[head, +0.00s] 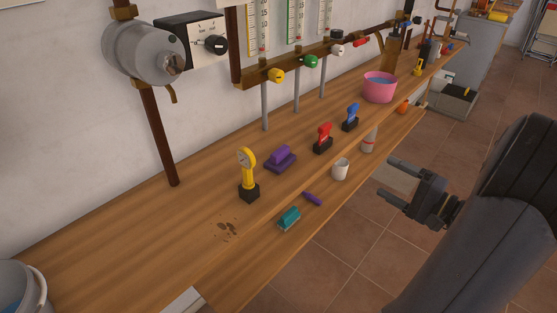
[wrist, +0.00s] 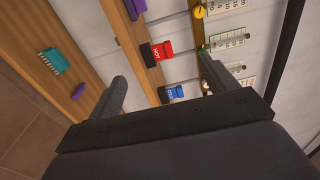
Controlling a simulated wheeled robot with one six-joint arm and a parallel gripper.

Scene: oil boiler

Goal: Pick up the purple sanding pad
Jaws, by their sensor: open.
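The purple sanding pad (head: 280,158), a block with a raised grip on a flat base, sits on the upper wooden bench between the yellow gauge and the red clamp-like piece marked HOT. In the wrist view a purple piece that looks like the pad (wrist: 135,8) is cut off by the top edge. My gripper (head: 392,183) is open and empty, out over the floor to the right of the bench and well apart from the pad. Its two fingers frame the wrist view (wrist: 205,60).
A yellow gauge (head: 247,172) stands left of the pad; red (head: 322,138) and blue (head: 350,116) pieces stand right. A white cup (head: 340,169), teal brush (head: 289,218) and small purple stick (head: 312,199) are on the lower shelf. A pink bucket (head: 380,90) is farther back.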

